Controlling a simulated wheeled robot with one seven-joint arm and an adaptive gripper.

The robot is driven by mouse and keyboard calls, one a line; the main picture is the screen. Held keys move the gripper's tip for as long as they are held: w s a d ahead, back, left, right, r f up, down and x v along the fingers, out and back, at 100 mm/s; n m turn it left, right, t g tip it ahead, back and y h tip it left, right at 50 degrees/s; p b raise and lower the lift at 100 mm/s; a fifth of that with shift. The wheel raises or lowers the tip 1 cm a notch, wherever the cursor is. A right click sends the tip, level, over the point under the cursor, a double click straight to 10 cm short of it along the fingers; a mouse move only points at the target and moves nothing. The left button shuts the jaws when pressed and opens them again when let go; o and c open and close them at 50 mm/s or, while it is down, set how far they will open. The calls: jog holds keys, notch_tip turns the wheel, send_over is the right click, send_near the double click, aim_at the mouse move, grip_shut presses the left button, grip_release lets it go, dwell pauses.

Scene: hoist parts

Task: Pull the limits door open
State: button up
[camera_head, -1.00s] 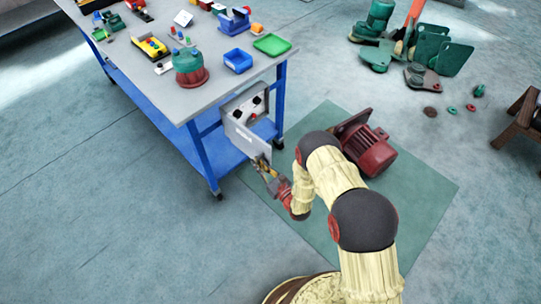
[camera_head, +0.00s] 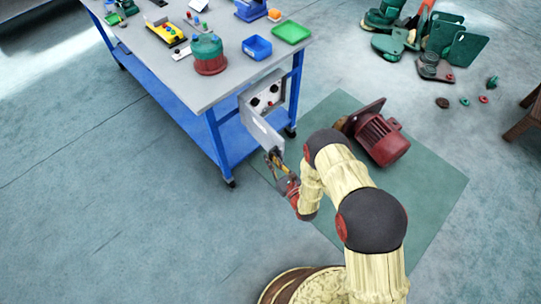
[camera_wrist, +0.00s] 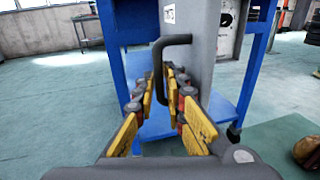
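The limits door (camera_head: 259,130) is a grey panel on the grey box at the end of the blue table. It stands swung outward, with the box's dark and red knobs exposed. In the wrist view the door (camera_wrist: 195,45) stands tall just ahead, with a white label near its top. Its dark bent handle (camera_wrist: 158,68) runs down between my fingertips. My gripper (camera_head: 274,158) is at the door's free edge. In the wrist view my gripper (camera_wrist: 162,90) has its yellow-padded fingers closed in on both sides of the handle and appears to hold it.
The box (camera_head: 268,94) sits under the tabletop (camera_head: 175,75). A red motor (camera_head: 378,138) lies on the green mat (camera_head: 430,190) right of my arm. Blue table legs (camera_head: 218,148) stand close to the door. Floor left of my arm is clear.

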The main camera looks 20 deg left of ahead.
jog(key=shift+w+a+r, duration=0.1)
jog(key=shift+w+r, duration=0.15)
jog(key=shift+r, duration=0.1)
jog(key=v, duration=1.2)
jog(key=shift+s+f, duration=0.1)
jog(key=shift+c, duration=0.3)
